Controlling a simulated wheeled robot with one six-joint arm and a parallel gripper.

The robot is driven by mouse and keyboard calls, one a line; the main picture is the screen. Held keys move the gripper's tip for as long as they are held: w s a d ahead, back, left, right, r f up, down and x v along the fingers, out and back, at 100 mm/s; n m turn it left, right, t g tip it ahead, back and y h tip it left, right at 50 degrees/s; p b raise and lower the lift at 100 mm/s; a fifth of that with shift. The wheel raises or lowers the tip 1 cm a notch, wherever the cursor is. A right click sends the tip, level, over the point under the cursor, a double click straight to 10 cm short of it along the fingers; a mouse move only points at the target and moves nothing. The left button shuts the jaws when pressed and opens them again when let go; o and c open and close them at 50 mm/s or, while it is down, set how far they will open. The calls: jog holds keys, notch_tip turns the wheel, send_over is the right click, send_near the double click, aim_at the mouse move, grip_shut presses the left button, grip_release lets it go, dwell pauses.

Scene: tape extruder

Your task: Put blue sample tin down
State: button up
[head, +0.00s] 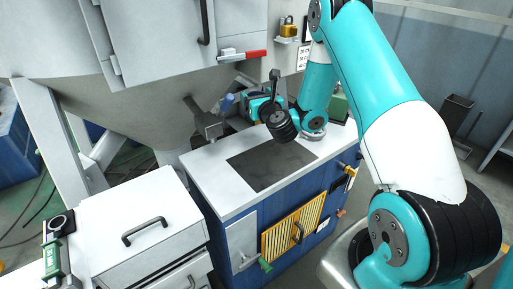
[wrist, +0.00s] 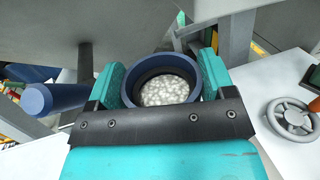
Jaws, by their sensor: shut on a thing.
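The blue sample tin (wrist: 130,90) is an open round cup with pale granules inside, seen from above in the wrist view. My gripper (wrist: 160,82) is shut on it, with one teal finger on each side of its wall. In the head view the tin (head: 228,103) shows small and blue at the left end of my gripper (head: 240,100), beside the grey hopper outlet (head: 205,122). It appears held above the back of the white worktop. The tin's underside is hidden.
A dark mat (head: 270,163) lies bare on the white worktop (head: 208,182). The big grey hopper (head: 125,110) stands close behind and left. In the wrist view a blue cylinder (wrist: 45,99) is left of the tin and a grey handwheel (wrist: 293,117) is at right.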

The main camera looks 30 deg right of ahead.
notch_tip(320, 180, down, 17)
jog(key=b, duration=1.5)
jog(key=shift+r, duration=0.15)
jog(key=o, duration=1.1)
jog(key=shift+f, duration=0.2)
jog(key=shift+o, duration=0.2)
jog(key=shift+s+r, duration=0.1)
jog(key=shift+r, duration=0.1)
